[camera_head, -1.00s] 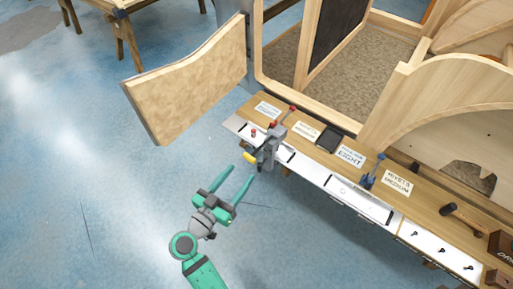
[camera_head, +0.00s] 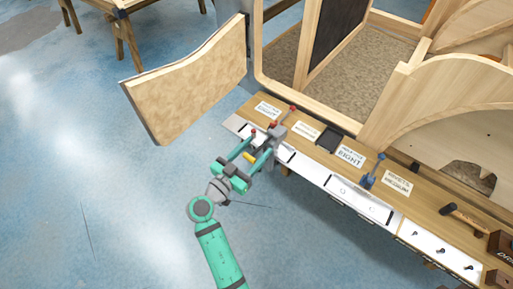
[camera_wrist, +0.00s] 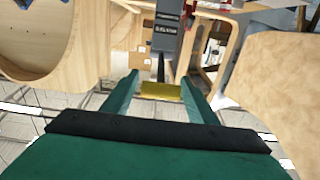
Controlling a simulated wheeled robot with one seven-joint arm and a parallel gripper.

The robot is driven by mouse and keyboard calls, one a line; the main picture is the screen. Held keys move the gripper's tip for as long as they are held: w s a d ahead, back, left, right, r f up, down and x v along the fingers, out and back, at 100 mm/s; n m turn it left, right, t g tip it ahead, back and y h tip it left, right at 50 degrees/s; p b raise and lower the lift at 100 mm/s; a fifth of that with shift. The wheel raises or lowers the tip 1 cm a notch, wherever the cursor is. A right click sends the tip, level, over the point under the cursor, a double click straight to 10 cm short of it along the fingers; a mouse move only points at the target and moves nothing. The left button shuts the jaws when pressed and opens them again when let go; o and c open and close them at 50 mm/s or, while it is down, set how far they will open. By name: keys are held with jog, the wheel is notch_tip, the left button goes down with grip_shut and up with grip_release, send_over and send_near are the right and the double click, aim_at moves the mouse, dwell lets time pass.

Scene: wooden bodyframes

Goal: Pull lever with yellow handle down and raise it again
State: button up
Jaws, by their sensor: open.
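The lever's yellow handle (camera_head: 249,157) sticks out from a grey lever mechanism (camera_head: 273,136) with red-tipped levers at the left end of the bench. My gripper (camera_head: 254,147) is open, its green fingers reaching toward the mechanism with the yellow handle between them. In the wrist view the yellow handle (camera_wrist: 160,91) lies crosswise between the finger ends of my gripper (camera_wrist: 162,92), in front of a dark rod and the grey body (camera_wrist: 168,38). I cannot tell whether the fingers touch it.
The wooden bench (camera_head: 310,150) runs to the lower right with labels, a dark tray (camera_head: 330,138), a blue clamp-like device (camera_head: 372,172) and a hammer (camera_head: 462,217). A wooden door panel (camera_head: 190,80) stands open at the left. The blue floor in front is clear.

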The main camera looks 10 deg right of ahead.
jog(key=shift+w+d, duration=0.2)
jog(key=shift+d, duration=0.1)
jog(key=shift+c, duration=0.7)
